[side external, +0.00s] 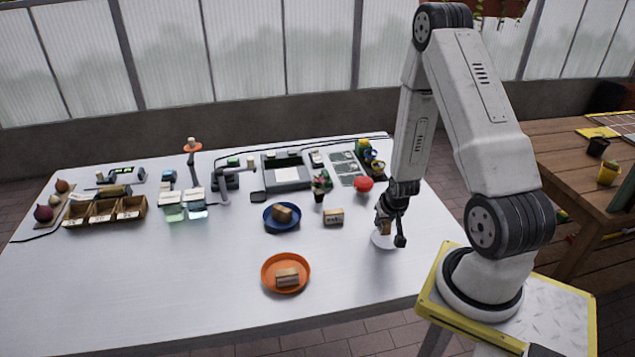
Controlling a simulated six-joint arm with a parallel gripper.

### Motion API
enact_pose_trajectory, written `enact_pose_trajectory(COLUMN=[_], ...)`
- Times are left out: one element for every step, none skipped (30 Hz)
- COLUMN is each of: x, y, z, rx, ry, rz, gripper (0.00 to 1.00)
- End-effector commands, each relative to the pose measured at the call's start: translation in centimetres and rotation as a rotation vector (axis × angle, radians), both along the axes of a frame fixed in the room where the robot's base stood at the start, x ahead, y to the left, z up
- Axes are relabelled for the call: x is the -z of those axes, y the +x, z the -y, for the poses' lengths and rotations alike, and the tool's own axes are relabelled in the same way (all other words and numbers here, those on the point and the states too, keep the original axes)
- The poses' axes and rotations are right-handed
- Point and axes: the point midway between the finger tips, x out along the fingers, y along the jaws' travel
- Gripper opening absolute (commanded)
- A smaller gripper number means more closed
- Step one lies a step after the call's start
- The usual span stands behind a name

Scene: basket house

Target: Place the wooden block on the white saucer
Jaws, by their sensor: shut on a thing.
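My gripper (392,229) is at the right side of the white table and points down. It is shut on a small brown wooden block (385,227). The block is over the white saucer (381,240), which is partly hidden behind the gripper. I cannot tell whether the block touches the saucer. Another block (287,276) lies on the orange plate (271,283) near the front. A brown block (283,213) is in the blue plate (268,221). A light block (333,216) with dark marks stands on the bare table.
A red round thing (364,184) and a small potted plant (320,188) stand behind my gripper. Wooden boxes (104,211) are at the far left. A grey tray (285,173) is at the back. The table's front left is clear.

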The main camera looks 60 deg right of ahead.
Motion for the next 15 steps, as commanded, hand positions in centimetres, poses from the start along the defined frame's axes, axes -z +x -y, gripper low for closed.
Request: enact_pose_trajectory(x=[-0.01,-0.02,-0.02,-0.02,-0.02,0.02,0.07,0.14,0.22,0.28,0.27,0.26,0.25,0.25,0.25], y=[0.01,0.01,0.01,0.01,0.01,0.01,0.01,0.01,0.01,0.01,0.02,0.02,0.02,0.01,0.01], z=[0.01,0.01,0.01,0.01,0.01,0.01,0.01,0.01,0.01,0.01,0.02,0.02,0.02,0.01,0.01], rx=[0.000,0.000,0.000,0.000,0.000,0.000,0.000,0.000,0.000,0.000,0.000,0.000,0.000,0.000,0.000], ry=[-0.001,0.000,0.000,0.000,0.000,0.000,0.000,0.000,0.000,0.000,0.000,0.000,0.000,0.000,0.000], rz=[0.001,0.000,0.000,0.000,0.000,0.000,0.000,0.000,0.000,0.000,0.000,0.000,0.000,0.000,0.000], gripper=[0.00,0.00,0.00,0.00,0.00,0.00,0.00,0.00,0.00,0.00,0.41,0.54,0.64,0.70,0.70])
